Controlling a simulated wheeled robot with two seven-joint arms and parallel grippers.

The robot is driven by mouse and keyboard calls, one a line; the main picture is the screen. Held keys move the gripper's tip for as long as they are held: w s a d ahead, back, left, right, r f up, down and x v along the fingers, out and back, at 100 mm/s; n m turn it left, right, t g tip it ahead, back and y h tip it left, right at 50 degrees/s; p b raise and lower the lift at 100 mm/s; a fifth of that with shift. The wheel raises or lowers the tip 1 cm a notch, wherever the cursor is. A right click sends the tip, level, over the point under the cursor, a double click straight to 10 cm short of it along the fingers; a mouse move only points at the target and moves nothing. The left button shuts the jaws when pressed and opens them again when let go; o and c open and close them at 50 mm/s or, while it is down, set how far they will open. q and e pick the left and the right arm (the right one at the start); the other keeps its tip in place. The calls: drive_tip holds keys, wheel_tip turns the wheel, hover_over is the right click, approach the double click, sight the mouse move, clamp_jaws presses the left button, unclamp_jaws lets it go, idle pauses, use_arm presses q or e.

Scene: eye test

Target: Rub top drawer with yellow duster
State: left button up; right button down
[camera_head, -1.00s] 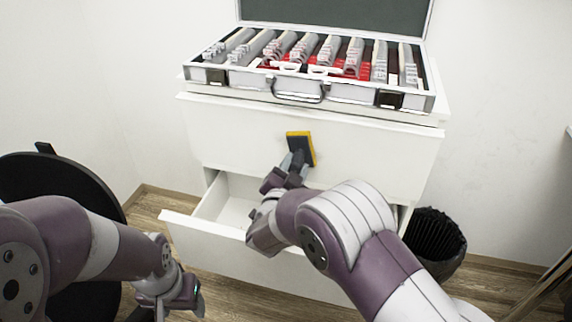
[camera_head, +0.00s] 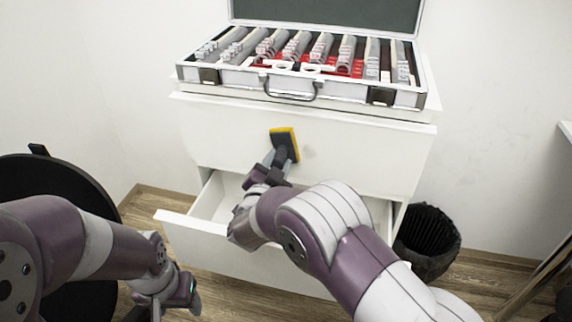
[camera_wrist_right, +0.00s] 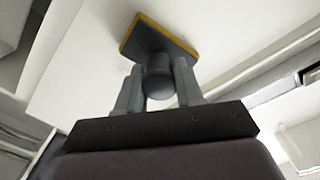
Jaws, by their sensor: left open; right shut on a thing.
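The yellow duster (camera_head: 287,141) has a dark back and a yellow edge. My right gripper (camera_head: 279,163) is shut on its dark handle and holds it up at the front of the white top drawer (camera_head: 370,152). In the right wrist view the duster (camera_wrist_right: 160,42) lies against or very close to the drawer face (camera_wrist_right: 85,65), with the handle between the two fingers (camera_wrist_right: 158,84). A faint grey smudge shows on the drawer face just right of the duster in the head view. My left gripper (camera_head: 178,296) is low at the left, away from the cabinet, and holds nothing visible.
A drawer (camera_head: 235,250) below stands pulled out under my right arm. An open silver case (camera_head: 340,92) of lenses sits on the cabinet top. A black bin (camera_head: 428,236) stands at the right. A round black stool (camera_head: 62,178) is at the left.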

drive_tip(key=shift+w+a+r, duration=0.15)
drive_tip(key=shift+w+a, duration=0.1)
drive_tip(key=shift+a, duration=0.3)
drive_tip(key=shift+s, duration=0.1)
drive_tip(key=shift+p+v, duration=0.75)
drive_tip(key=shift+v, duration=2.1)
drive_tip(key=p+v, duration=0.1)
drive_tip(key=v, duration=0.2)
